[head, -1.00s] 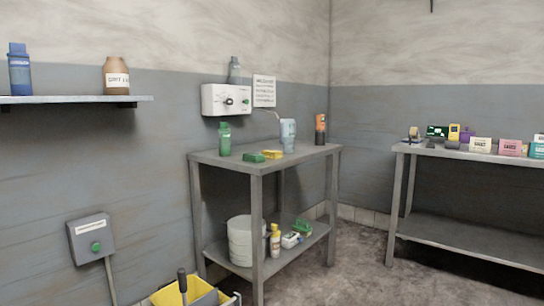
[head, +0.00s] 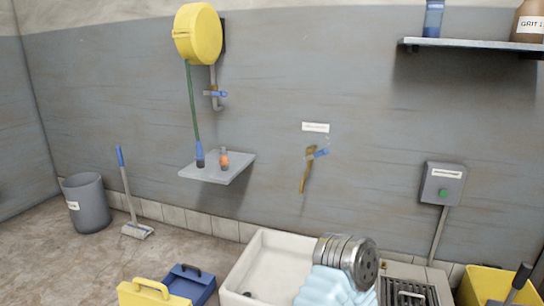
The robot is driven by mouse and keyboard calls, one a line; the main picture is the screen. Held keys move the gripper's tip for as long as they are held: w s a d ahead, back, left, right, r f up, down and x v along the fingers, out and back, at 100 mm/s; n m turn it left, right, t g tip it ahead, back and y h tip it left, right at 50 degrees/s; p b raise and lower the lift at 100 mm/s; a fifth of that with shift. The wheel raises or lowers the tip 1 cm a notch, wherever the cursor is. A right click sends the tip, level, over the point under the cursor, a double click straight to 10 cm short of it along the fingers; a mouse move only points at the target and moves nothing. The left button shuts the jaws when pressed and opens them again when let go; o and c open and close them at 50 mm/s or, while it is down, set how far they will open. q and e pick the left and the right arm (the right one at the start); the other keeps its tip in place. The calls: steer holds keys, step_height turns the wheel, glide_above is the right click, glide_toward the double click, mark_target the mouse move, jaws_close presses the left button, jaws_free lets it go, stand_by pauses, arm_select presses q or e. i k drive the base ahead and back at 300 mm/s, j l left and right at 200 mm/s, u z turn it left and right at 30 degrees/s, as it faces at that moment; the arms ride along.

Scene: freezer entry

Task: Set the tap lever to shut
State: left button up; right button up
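A brass-coloured tap (head: 307,170) is on the grey wall in the head view, right of centre, under a small white label (head: 316,127). Its blue lever (head: 321,153) sticks out to the right near the top of the tap. A second blue lever (head: 217,93) is on the grey pipe below a yellow hose reel (head: 198,34), further left. The frames do not show which lever position is shut, and the label is too small to read.
A small shelf (head: 220,175) is left of the tap. A grey switch box (head: 442,184) is to the right. The wall around the tap is clear.

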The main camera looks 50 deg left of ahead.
mark_target(325, 151)
steer(key=u, duration=1.55)
